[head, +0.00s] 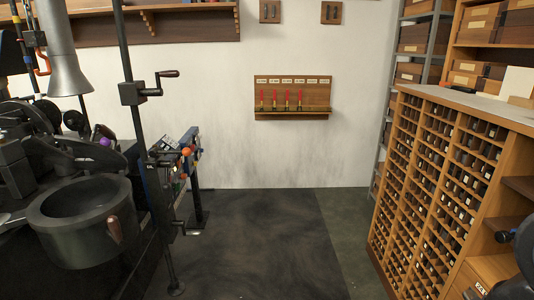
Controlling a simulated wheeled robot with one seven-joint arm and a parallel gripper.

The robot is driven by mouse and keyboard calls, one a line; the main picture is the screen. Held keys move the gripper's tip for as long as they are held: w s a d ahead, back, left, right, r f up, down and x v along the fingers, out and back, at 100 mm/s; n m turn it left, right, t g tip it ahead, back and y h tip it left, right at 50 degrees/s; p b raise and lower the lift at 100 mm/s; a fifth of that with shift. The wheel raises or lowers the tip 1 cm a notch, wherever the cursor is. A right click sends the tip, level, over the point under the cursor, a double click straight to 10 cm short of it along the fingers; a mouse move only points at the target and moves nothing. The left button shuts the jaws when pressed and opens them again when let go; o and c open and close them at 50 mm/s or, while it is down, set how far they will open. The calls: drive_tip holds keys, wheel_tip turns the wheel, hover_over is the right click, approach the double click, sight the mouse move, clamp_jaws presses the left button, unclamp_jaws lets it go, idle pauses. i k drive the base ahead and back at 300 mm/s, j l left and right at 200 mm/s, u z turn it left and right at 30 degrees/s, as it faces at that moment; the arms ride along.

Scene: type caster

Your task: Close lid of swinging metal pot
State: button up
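A dark metal pot (70,236) hangs at the lower left, on the machine there. Its top is open and I can see its bare inner wall. A brown wooden handle (115,228) is on its right side. Dark curved metal parts (88,154) stand just behind and above the pot. I cannot tell which of them is the lid. My gripper is not in view. Only a dark rounded part, probably of my arm, shows at the right edge, far from the pot.
A black upright post with a crank (166,75) stands right of the pot. A grey funnel-shaped hood (69,78) hangs above. A wooden type cabinet (430,190) fills the right side. The dark floor (260,245) between is clear. A small wall rack (293,98) holds red-handled tools.

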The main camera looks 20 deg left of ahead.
sight(102, 158)
drive_tip(key=i+j+u, duration=0.15)
drive_tip(key=i+u, duration=0.75)
drive_tip(key=i+l+u, duration=0.25)
drive_tip(key=i+u, duration=0.25)
drive_tip(key=i+l+u, duration=0.65)
drive_tip(key=u, duration=0.2)
drive_tip(key=i+l+u, duration=0.3)
drive_tip(key=u, duration=0.15)
drive_tip(key=i+l+u, duration=0.25)
drive_tip(key=u, duration=0.15)
drive_tip(key=i+l+u, duration=0.15)
drive_tip(key=l+u, duration=0.25)
drive_tip(key=l, duration=0.15)
drive_tip(key=l+u, duration=0.1)
drive_tip(key=l, duration=0.25)
